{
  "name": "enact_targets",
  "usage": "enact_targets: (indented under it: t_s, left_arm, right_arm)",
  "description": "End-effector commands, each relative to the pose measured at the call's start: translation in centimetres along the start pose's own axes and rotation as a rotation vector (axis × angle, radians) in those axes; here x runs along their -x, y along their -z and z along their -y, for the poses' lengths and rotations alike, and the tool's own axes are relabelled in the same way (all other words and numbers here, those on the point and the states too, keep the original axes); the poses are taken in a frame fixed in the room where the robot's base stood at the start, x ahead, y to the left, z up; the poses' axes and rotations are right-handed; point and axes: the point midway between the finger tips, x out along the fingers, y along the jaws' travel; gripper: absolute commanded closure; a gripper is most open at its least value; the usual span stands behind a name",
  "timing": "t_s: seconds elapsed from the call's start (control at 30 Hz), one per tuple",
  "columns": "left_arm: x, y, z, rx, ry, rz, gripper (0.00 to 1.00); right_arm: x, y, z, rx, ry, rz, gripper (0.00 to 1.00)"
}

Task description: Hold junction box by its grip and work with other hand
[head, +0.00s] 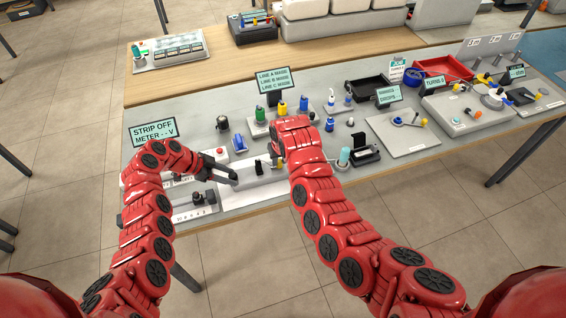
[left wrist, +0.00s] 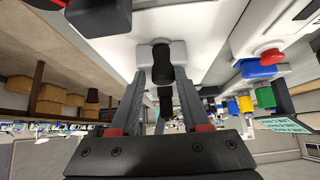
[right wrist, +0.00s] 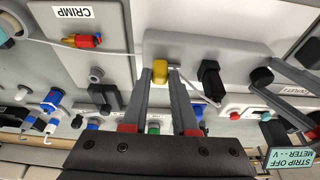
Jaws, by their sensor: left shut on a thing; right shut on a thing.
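The junction box, a pale grey box (head: 268,181), lies near the table's front edge, partly hidden by my arms. It also shows in the right wrist view (right wrist: 225,48). My left gripper (head: 233,178) is at the box's left end, its fingers closed on the black grip (left wrist: 162,68). My right gripper (right wrist: 168,98) is over the other end, its fingers closed on a small yellow part (right wrist: 160,70). A black upright block (right wrist: 210,80) stands on the box between the two grippers. A thin pale cable (right wrist: 120,50) runs to the yellow part.
A strip-off sign (head: 154,132) and a red button (head: 220,151) stand behind my left arm. Colored bottles (head: 260,114) stand behind the box, by a line sign (head: 275,80). A teal cylinder (head: 344,156) stands to the right. A red tray (head: 445,72) sits far right.

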Motion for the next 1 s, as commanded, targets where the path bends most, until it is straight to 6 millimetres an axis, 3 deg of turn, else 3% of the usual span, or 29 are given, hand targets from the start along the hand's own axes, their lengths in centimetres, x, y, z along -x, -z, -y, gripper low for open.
enact_targets:
  t_s: [0.03,0.67,0.7,0.87,1.0]
  left_arm:
    - [-1.18,-1.52,-1.12,0.017,-0.029,0.021,1.00]
    - [-1.13,-1.52,-1.07,0.017,-0.027,0.021,1.00]
    - [-1.12,-1.52,-1.06,0.017,-0.027,0.021,1.00]
    - [-1.11,-1.53,-1.05,0.017,-0.027,0.022,1.00]
    - [-1.09,-1.55,-1.04,0.017,-0.026,0.022,1.00]
  right_arm:
    - [-0.29,-0.06,0.18,0.001,0.003,-0.001,1.00]
    - [-0.27,-0.02,1.00,0.002,0.003,-0.002,1.00]
    - [-0.27,-0.02,0.98,0.001,0.003,-0.002,0.68]
    - [-0.29,-0.04,0.89,0.001,0.002,-0.002,0.39]
    - [-0.30,-0.05,0.83,0.000,0.001,-0.001,0.38]
